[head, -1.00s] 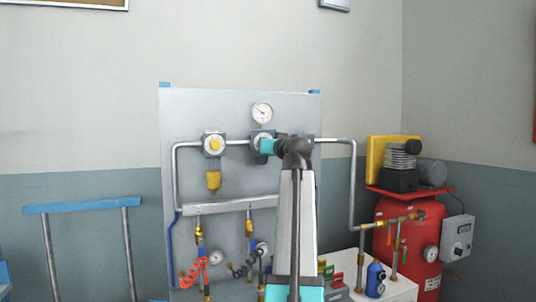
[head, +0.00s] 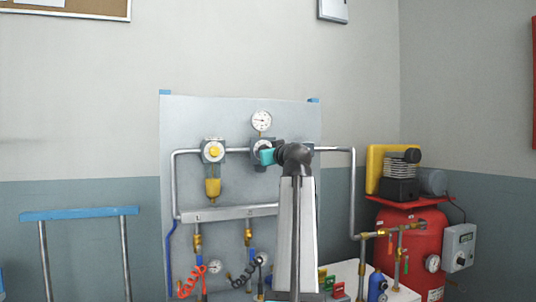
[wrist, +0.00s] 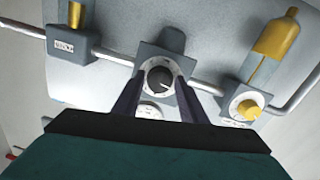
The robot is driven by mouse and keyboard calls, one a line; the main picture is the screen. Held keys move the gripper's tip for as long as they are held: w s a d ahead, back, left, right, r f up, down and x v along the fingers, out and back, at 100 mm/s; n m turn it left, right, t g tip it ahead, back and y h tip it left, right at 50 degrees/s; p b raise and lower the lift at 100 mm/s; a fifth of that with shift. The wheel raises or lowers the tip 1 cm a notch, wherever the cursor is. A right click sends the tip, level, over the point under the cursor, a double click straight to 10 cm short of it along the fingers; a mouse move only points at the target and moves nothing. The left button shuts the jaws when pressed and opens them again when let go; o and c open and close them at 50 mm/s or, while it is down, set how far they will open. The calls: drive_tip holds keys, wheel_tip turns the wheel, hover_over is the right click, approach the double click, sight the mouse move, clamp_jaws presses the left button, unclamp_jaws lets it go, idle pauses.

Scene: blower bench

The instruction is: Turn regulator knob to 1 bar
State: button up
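The regulator (head: 257,142) sits mid-panel on the pipe, with a round white pressure gauge (head: 262,121) above it. Its needle is too small to read. The black regulator knob (wrist: 160,79) with a white pointer mark faces the wrist camera, which sees the panel roughly upside down. My gripper (wrist: 159,78) has one dark finger on each side of the knob, close against it. In the head view my teal gripper (head: 267,156) covers the knob. The gauge face (wrist: 150,111) is mostly hidden behind my gripper in the wrist view.
A filter unit with a yellow knob (head: 214,152) and yellow bowl is left of the regulator. A grey manifold (head: 228,211) with coiled hoses is below. A red compressor tank (head: 413,240) stands at right, a blue-topped rail (head: 80,213) at left.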

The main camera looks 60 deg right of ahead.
drive_tip(key=shift+o, duration=0.9)
drive_tip(key=v, duration=1.4)
